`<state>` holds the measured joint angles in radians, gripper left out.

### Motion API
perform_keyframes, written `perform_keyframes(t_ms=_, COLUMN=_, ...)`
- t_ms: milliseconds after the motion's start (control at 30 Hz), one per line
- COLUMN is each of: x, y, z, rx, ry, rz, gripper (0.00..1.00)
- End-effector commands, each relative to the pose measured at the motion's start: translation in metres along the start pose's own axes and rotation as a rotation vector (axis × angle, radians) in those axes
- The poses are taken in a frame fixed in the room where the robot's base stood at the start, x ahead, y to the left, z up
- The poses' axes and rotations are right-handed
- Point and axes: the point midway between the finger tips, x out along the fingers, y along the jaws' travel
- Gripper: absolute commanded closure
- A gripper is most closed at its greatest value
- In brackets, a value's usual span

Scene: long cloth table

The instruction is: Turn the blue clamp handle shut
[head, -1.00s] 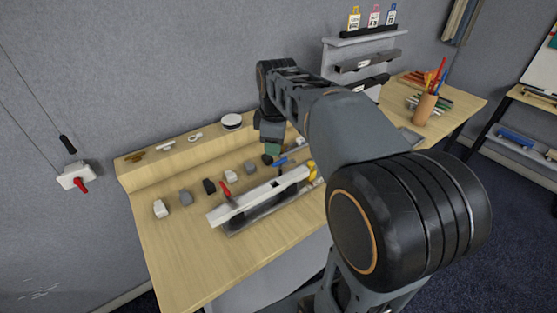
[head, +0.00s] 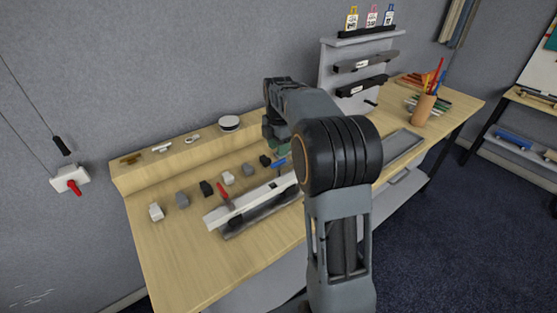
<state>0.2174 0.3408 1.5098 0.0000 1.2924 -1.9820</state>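The blue clamp handle (head: 279,164) lies at a slant at the far side of a long white clamp bar (head: 250,202) on the wooden table. A red handle (head: 225,194) stands up from the left part of the same bar. My gripper (head: 281,151) is just above and behind the blue handle, pointing down. Its fingers are small and partly hidden by my arm, so I cannot tell whether they touch the handle or are open. My arm also hides the right end of the bar.
Several small grey, black and white blocks (head: 182,200) stand in a row behind the bar. A raised ledge (head: 165,163) holds small parts and a round white tin (head: 229,124). A pencil cup (head: 423,109) stands at right. The front-left tabletop is clear.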

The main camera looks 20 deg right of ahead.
Motion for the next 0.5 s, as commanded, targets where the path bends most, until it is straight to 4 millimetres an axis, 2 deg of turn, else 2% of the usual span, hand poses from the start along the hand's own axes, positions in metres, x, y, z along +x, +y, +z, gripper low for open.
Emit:
perform_keyframes(t_ms=200, x=0.033, y=0.0, z=0.0, rx=0.001, ry=0.0, rz=-0.001, gripper=0.62)
perform_keyframes(t_ms=500, x=0.053, y=0.0, z=0.0, rx=0.001, ry=0.0, rz=0.001, gripper=0.62)
